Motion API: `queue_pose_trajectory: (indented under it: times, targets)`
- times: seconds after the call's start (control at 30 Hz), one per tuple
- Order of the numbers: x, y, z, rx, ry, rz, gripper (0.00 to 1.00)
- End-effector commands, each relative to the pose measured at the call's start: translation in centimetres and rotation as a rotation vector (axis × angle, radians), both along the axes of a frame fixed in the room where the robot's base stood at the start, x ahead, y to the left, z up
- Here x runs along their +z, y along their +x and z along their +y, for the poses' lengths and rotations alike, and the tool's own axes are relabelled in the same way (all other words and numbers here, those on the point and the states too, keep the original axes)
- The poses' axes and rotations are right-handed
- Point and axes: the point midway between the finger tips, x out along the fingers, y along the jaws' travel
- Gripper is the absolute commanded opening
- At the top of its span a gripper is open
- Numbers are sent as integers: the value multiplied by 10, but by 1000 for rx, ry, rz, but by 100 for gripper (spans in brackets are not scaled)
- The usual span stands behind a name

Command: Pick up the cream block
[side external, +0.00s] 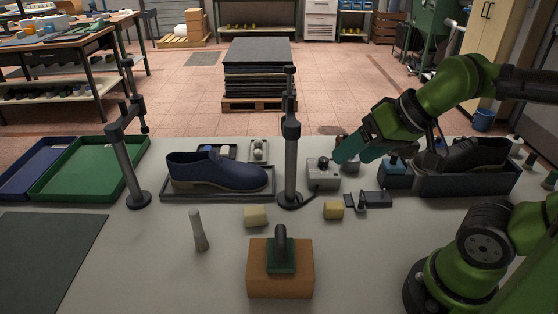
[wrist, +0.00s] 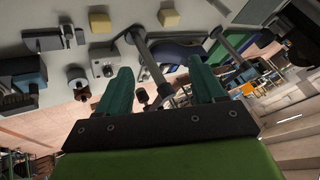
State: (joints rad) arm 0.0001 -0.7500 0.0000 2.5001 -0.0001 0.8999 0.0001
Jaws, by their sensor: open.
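The cream block (side external: 256,215) sits on the grey table, left of the black post and behind the orange-brown box. It also shows near the top of the wrist view (wrist: 169,17). My gripper (side external: 348,150) is above the back of the table, to the right of the black post and well away from the cream block. In the wrist view its two teal fingers (wrist: 160,72) are apart with nothing gripped between them. A yellower block (side external: 334,210) sits to the right of the cream block, beside a small black clamp.
Posts (side external: 291,165) and (side external: 128,165) stand upright. A blue shoe (side external: 220,171) rests in a tray between them. A grey control box (side external: 323,173) lies below my gripper. A pale peg (side external: 199,230) and the orange-brown box (side external: 280,283) with a dark handle stand in front.

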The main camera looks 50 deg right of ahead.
Motion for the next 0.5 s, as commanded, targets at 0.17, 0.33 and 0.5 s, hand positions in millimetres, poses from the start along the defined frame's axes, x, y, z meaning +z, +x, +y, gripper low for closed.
queue_pose_trajectory:
  times: [0.17,0.33,0.5]
  targets:
    - [0,0,1,4,0,1,68]
    - [-15,9,11,47,4,81,68]
    - [-21,49,25,16,47,233,68]
